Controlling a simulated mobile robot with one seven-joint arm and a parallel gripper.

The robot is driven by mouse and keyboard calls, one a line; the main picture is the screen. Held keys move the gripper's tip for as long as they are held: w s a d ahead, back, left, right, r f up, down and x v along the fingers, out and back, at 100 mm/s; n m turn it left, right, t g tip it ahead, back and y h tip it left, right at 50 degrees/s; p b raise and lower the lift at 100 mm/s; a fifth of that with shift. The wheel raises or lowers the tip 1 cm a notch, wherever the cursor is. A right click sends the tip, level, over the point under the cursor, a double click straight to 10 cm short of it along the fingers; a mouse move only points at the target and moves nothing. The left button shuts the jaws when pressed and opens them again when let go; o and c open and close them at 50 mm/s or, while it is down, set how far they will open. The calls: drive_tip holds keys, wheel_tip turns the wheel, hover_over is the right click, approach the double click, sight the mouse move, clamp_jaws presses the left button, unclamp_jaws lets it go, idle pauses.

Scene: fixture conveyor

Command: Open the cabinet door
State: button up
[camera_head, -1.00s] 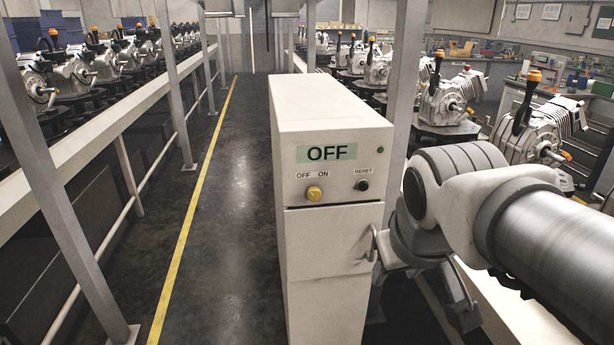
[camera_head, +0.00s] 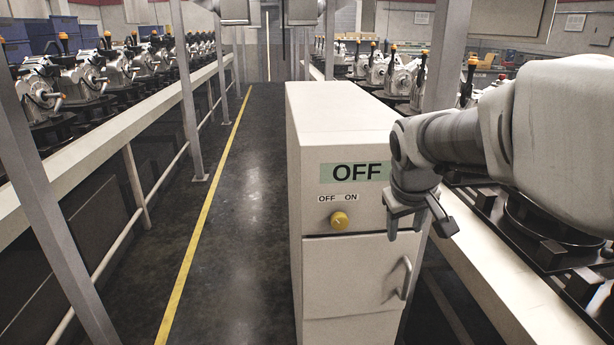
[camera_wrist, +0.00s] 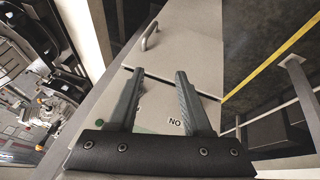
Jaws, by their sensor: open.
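The cabinet (camera_head: 340,118) is a tall, narrow white box with an OFF label and a yellow knob (camera_head: 339,220). Its door (camera_head: 345,272) is the front panel under the knob; it looks shut, with a thin dark gap along its top edge. A curved metal handle (camera_head: 405,278) is at the door's right side. My gripper (camera_head: 418,222) is open and empty, in front of the control panel's right part and above the handle. In the wrist view, the open fingers (camera_wrist: 155,76) point toward the door (camera_wrist: 190,45), and the handle (camera_wrist: 149,36) lies beyond the fingertips, apart from them.
A grey post (camera_head: 440,60) stands close behind my arm at the cabinet's right. Conveyors with machine units run on the left (camera_head: 125,112) and right (camera_head: 530,295). The dark floor (camera_head: 245,240) left of the cabinet is clear, with a yellow line (camera_head: 196,235) along it.

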sight(405, 281)
drive_tip(key=w+d+f+m+y+b, duration=0.1)
drive_tip(key=w+d+f+m+b, duration=0.1)
drive_tip(key=w+d+f, duration=0.4)
drive_tip(key=w+d+f+m+y+b, duration=0.1)
drive_tip(key=w+d+f+m+b, duration=0.15)
drive_tip(key=f, duration=0.55)
drive_tip(key=shift+n, duration=0.35)
drive_tip(key=b+x, duration=0.1)
drive_tip(key=x, duration=0.4)
drive_tip(key=b+x, duration=0.1)
drive_tip(key=x, duration=0.5)
drive_tip(key=s+d+b+x, duration=0.1)
drive_tip(key=x, duration=0.4)
drive_tip(key=shift+w+f+b, duration=0.1)
drive_tip(key=shift+f+b, duration=0.25)
drive_tip(key=shift+f, duration=0.05)
clamp_jaws()
